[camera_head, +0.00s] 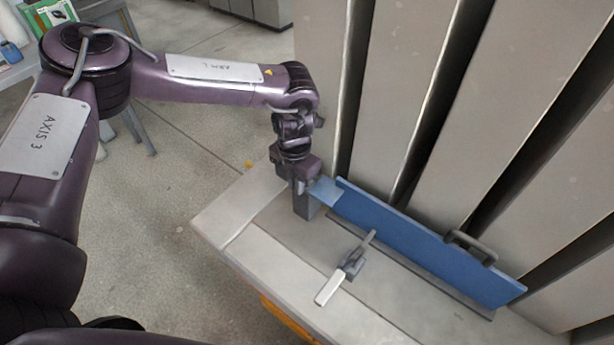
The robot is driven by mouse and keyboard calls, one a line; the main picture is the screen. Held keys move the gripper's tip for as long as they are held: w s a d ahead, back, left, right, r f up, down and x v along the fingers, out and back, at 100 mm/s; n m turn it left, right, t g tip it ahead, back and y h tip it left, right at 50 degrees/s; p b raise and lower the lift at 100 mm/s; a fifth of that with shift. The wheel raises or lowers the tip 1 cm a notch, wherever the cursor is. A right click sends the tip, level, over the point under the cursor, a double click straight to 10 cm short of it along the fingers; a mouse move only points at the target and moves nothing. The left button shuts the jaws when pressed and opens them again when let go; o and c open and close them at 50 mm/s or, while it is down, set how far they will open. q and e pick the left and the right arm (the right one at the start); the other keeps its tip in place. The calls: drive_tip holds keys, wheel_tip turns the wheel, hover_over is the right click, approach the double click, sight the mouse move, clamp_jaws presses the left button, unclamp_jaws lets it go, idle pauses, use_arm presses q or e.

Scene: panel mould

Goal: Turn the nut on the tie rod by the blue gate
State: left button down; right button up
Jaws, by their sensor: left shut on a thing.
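The blue gate (420,243) stands on edge along the grey panels, with a dark handle (470,246) near its right end. My left gripper (307,207) points down at the gate's left end. It is shut on a light-blue flat piece (325,190), which sticks out to the right beside the gate; whether the piece joins the gate I cannot tell. A rod with a dark nut-like block (352,263) and a pale bar (330,287) lies on the ledge in front of the gate, apart from my gripper. My right gripper is not in view.
The pale ledge (240,238) has free room around the rod and ends in an edge above the floor. Tall grey panels (395,100) with dark gaps rise behind the gate. Bare floor (190,215) lies to the left; a table with a green-edged picture (47,17) is at the upper left.

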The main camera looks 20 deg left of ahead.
use_arm(q)
drive_tip(key=shift+w+a+m, duration=0.15)
drive_tip(key=shift+a+m, duration=0.05)
drive_tip(key=shift+m, duration=0.4)
drive_tip(key=shift+w+a+m, duration=0.1)
drive_tip(key=shift+a+m, duration=0.05)
drive_tip(key=shift+m, duration=0.45)
drive_tip(key=c, duration=1.4)
unclamp_jaws()
drive_tip(key=shift+s, duration=0.1)
